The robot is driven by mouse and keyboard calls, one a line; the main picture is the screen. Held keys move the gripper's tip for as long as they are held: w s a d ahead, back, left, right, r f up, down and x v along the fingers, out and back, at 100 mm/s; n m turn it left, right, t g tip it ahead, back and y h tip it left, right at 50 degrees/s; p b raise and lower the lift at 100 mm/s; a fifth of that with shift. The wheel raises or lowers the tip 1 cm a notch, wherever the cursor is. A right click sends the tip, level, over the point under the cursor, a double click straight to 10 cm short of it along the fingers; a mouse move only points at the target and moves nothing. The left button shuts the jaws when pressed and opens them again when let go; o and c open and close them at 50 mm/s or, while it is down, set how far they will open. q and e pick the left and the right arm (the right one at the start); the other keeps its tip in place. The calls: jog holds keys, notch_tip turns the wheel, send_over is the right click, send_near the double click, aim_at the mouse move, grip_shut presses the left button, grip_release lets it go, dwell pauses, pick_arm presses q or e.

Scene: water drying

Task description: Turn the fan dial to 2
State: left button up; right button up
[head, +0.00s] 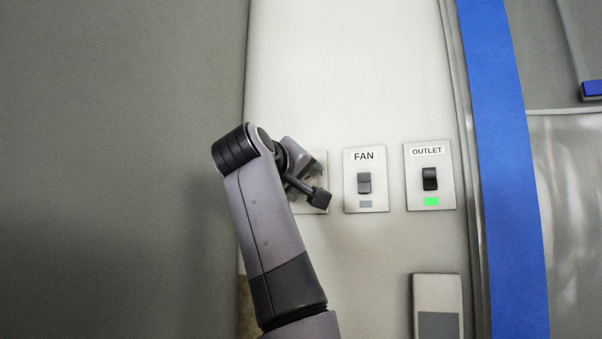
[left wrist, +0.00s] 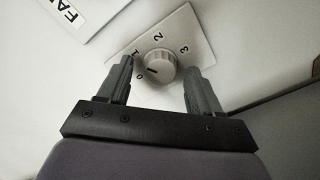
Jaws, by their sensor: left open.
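In the left wrist view the fan dial (left wrist: 160,66) is a round ribbed knob on a pale plate (left wrist: 190,35) marked 0, 1, 2 and 3. Its dark pointer mark is near the 0. My left gripper (left wrist: 161,68) is open, with one finger on each side of the dial; I cannot tell whether either finger touches it. In the head view my left gripper (head: 311,188) is at the wall plate left of the FAN switch, and hides most of that plate and the dial. My right gripper is in neither view.
The FAN switch (head: 365,183) has a grey, unlit indicator under it. Right of it is the OUTLET switch (head: 430,179) with a green lit indicator. A pale box (head: 437,290) is on the wall below. A blue vertical strip (head: 508,170) stands further right.

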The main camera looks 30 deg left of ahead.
pick_arm(q)
jog(key=shift+w, duration=0.25)
jog(key=c, duration=1.1)
jog(key=shift+o, duration=0.2)
jog(key=shift+a+f+m, duration=0.1)
jog(key=shift+m, duration=0.3)
jog(key=shift+m+b, duration=0.3)
jog(key=shift+m, duration=0.7)
jog(key=m, duration=0.3)
jog(key=shift+m+b, duration=0.3)
jog(key=shift+m, duration=0.1)
jog(key=m, duration=0.5)
jog(key=shift+m, duration=0.3)
